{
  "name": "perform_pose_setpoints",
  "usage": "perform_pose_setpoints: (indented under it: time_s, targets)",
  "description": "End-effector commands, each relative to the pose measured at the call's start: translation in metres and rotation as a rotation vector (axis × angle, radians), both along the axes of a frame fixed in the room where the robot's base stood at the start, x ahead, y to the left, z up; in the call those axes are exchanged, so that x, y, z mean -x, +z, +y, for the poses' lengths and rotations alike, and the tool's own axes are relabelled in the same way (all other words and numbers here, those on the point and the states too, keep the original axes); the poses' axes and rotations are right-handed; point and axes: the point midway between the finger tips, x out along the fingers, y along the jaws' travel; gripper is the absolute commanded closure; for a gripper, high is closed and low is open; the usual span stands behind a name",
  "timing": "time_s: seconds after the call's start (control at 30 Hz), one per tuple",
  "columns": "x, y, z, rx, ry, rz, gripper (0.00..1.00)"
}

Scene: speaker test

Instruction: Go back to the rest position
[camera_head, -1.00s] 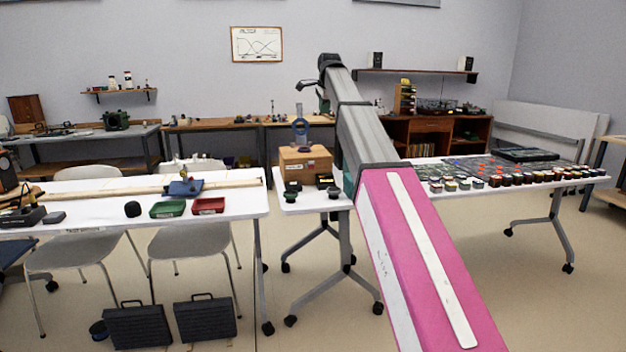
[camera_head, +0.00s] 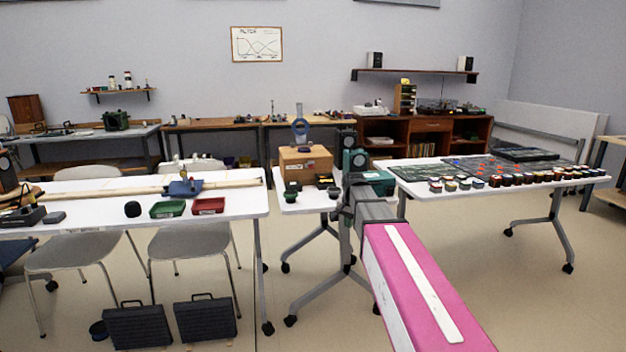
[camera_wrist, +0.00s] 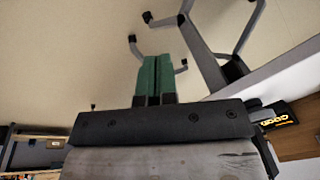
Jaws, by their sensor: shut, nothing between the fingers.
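My gripper (camera_wrist: 157,76) shows in the wrist view, its two green fingers together with nothing between them. Bare floor lies behind the fingers in that view, with grey table legs beyond them. In the head view my pink and grey arm reaches forward past the small middle table, its far part low.
The small white table (camera_head: 299,205) holds a cardboard box (camera_head: 305,166). A white table (camera_head: 236,203) with red and green trays stands left; another, with rows of small jars (camera_head: 497,181), stands right. A dark item with orange lettering (camera_wrist: 281,118) shows close by in the wrist view.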

Motion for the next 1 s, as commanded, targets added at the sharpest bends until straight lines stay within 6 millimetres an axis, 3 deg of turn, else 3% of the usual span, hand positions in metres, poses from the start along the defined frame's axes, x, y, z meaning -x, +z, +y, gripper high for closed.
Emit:
perform_pose_setpoints:
  time_s: [0.03, 0.3, 0.6, 0.8, 1.0]
  targets:
    - [0.025, -0.022, -0.007, 0.010, 0.038, 0.017, 1.00]
    - [0.117, -0.109, -0.031, 0.049, 0.267, 0.085, 1.00]
    - [0.212, -0.173, -0.049, 0.070, 0.497, 0.148, 1.00]
    - [0.237, -0.188, -0.054, 0.072, 0.566, 0.164, 1.00]
    - [0.238, -0.189, -0.054, 0.073, 0.574, 0.165, 1.00]
